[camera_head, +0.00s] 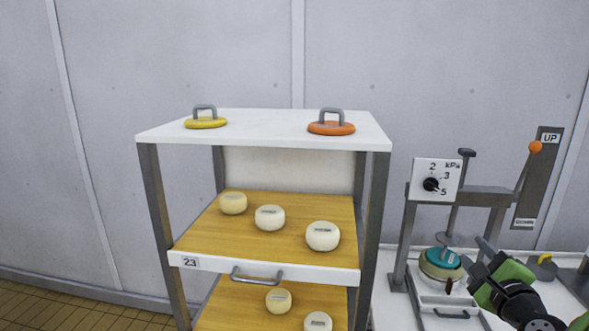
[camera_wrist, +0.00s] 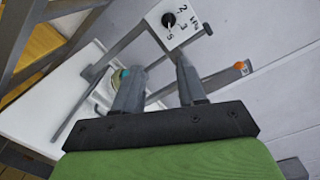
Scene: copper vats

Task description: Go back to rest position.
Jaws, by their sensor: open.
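My gripper (camera_head: 474,254) shows at the lower right of the head view, with its green body and grey fingers in front of the press. In the wrist view the two fingers of my gripper (camera_wrist: 160,70) are spread apart with nothing between them. Beside the fingertips in the head view stands a round cheese mould with a teal lid (camera_head: 445,258) on the press bed. I cannot tell whether the fingers touch it. In the wrist view it is mostly hidden behind the left finger.
The press has a dial panel (camera_head: 436,179) and a lever with an orange knob (camera_head: 535,147). To the left stands a rack (camera_head: 260,124) with yellow (camera_head: 205,123) and orange (camera_head: 331,128) handled lids on top and several cheeses on wooden shelves. A yellow handled lid (camera_head: 543,267) lies right of the gripper.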

